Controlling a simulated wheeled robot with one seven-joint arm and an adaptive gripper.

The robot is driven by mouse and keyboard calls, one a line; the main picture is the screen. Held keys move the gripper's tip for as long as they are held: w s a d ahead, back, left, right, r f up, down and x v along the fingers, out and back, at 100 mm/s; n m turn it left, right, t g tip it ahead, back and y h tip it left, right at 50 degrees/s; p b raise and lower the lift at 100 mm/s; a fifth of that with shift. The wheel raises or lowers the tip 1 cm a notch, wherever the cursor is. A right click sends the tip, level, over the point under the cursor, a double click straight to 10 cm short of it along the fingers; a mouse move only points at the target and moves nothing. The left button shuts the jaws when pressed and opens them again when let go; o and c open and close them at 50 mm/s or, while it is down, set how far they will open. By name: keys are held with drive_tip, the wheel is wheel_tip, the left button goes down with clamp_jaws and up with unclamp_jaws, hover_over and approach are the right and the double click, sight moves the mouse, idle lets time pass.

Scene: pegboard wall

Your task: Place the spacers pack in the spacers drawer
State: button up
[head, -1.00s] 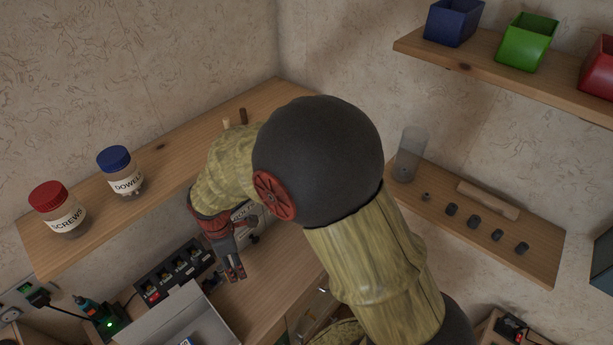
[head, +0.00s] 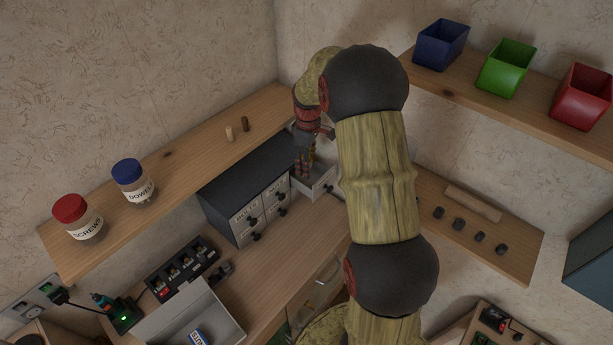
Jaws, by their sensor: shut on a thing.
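My gripper (head: 303,170) points down over an open drawer (head: 318,186) at the right end of the dark drawer cabinet (head: 243,183). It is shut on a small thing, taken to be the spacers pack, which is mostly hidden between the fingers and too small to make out. The fingertips are at or just above the drawer's opening; I cannot tell whether the pack touches the drawer floor. The drawer's label is too small to read. The cabinet's other drawers, with dark knobs, look shut.
A wooden shelf (head: 190,155) with two jars and two small pegs hangs above the cabinet. Coloured bins stand on the upper right shelf (head: 463,93).

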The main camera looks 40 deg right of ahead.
drive_tip(key=w+d+r+m, duration=0.1)
drive_tip(key=d+r+m, duration=0.15)
drive_tip(key=d, duration=0.25)
approach(315, 178)
drive_tip(key=shift+m, duration=0.35)
drive_tip(key=f, duration=0.2)
drive_tip(key=s+a+f, duration=0.1)
drive_tip(key=f, duration=0.1)
drive_tip(key=s+a+f, duration=0.1)
drive_tip(key=f, duration=0.1)
drive_tip(key=shift+s+p, duration=0.15)
drive_tip(key=shift+p, duration=0.25)
drive_tip(key=shift+f, duration=0.1)
drive_tip(key=shift+f, duration=0.15)
drive_tip(key=o, duration=0.9)
drive_tip(key=shift+c, duration=0.2)
